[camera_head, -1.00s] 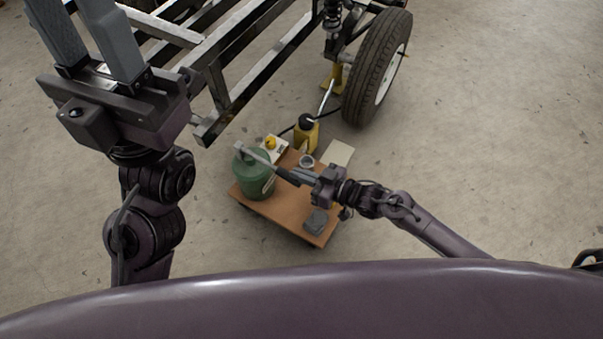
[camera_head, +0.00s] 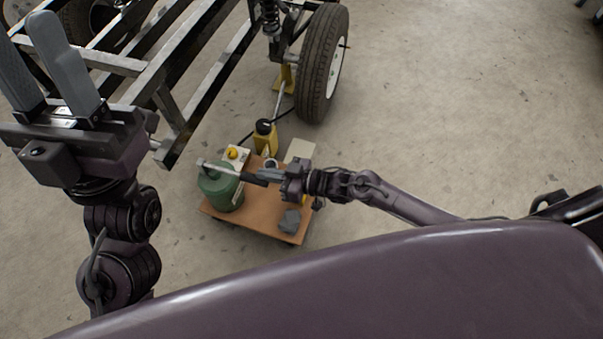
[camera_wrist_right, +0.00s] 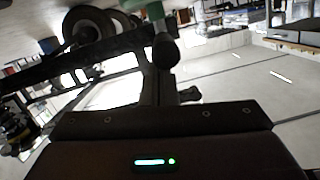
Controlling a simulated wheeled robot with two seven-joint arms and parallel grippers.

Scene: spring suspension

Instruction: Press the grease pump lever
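The green grease pump (camera_head: 220,190) stands on the left of the brown wheeled board. Its lever (camera_head: 222,167) is a pale rod with a dark grip, reaching right from the pump's top. My right gripper (camera_head: 268,175) is at the dark grip end of the lever. In the right wrist view the lever's dark round end (camera_wrist_right: 165,52) appears just beyond or over my right fingers (camera_wrist_right: 160,88), which look close together. Whether they touch the lever or clasp it is hard to tell. My left gripper (camera_head: 50,70) is open and empty at upper left, far from the pump.
The brown board (camera_head: 262,222) also carries a yellow bottle (camera_head: 265,137), a box with a yellow knob (camera_head: 236,155) and a grey block (camera_head: 290,219). A metal frame (camera_head: 170,125) and a tire (camera_head: 322,65) stand behind. Floor at right is clear.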

